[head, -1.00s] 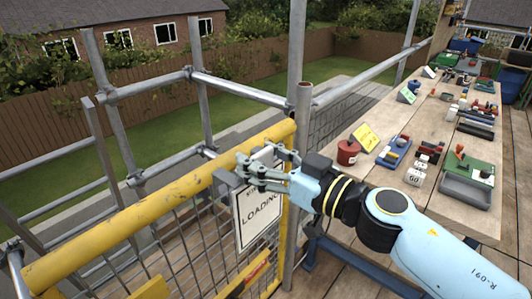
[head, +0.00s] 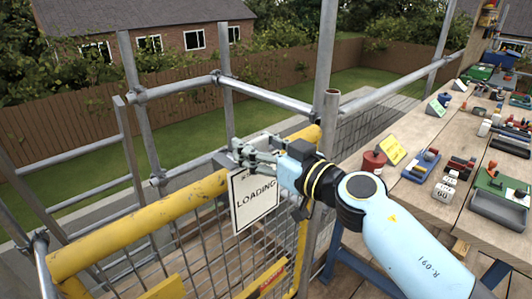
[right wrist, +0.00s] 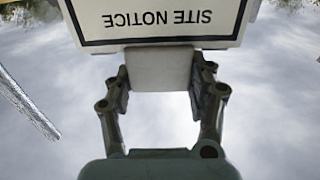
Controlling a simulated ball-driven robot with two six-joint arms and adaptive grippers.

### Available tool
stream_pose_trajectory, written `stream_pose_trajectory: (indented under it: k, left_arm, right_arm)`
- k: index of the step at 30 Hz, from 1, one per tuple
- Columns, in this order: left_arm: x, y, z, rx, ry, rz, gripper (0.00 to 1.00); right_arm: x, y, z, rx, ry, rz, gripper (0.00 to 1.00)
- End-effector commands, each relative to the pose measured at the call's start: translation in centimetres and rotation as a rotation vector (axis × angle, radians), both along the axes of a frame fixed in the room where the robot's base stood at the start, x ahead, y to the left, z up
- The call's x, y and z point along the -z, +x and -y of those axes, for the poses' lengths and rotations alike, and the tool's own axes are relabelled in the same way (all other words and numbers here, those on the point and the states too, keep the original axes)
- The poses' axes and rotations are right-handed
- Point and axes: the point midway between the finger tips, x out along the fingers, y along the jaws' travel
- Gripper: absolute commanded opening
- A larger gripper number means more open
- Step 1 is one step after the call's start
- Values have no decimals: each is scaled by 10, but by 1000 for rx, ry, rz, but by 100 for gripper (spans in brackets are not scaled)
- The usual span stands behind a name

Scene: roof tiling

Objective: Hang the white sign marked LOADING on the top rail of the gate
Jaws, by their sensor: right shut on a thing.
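The white sign (head: 256,203) marked LOADING has a black border and hangs upright in front of the yellow top rail (head: 140,229) of the gate, near its right end. My right gripper (head: 250,157) is shut on the sign's pale block at its top edge. In the right wrist view the gripper (right wrist: 160,75) has a finger on each side of this block (right wrist: 160,70), and the heading SITE NOTICE (right wrist: 158,18) shows upside down. A grey part shows behind the fingers. I cannot tell whether the sign rests on the rail. My left gripper is out of view.
Grey scaffold tubes (head: 265,95) run behind the gate, and an upright post (head: 322,175) stands at its right end.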

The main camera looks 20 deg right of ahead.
Motion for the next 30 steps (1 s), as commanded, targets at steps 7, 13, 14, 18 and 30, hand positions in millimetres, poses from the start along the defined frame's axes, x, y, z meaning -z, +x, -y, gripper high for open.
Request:
stream_pose_trajectory:
  k: [7, 13, 14, 18, 30]
  left_arm:
    - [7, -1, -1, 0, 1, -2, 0]
    - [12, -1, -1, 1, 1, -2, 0]
    - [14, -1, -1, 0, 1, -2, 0]
    - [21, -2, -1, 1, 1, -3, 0]
    - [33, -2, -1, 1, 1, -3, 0]
  right_arm:
    - [0, 19, -7, 1, 0, 3, 1]
    - [0, 33, -12, 1, 2, 2, 1]
    - [4, 32, -12, 1, 2, -1, 1]
    - [16, 32, -12, 1, 2, -2, 1]
    - [39, 32, -11, 0, 1, 0, 1]
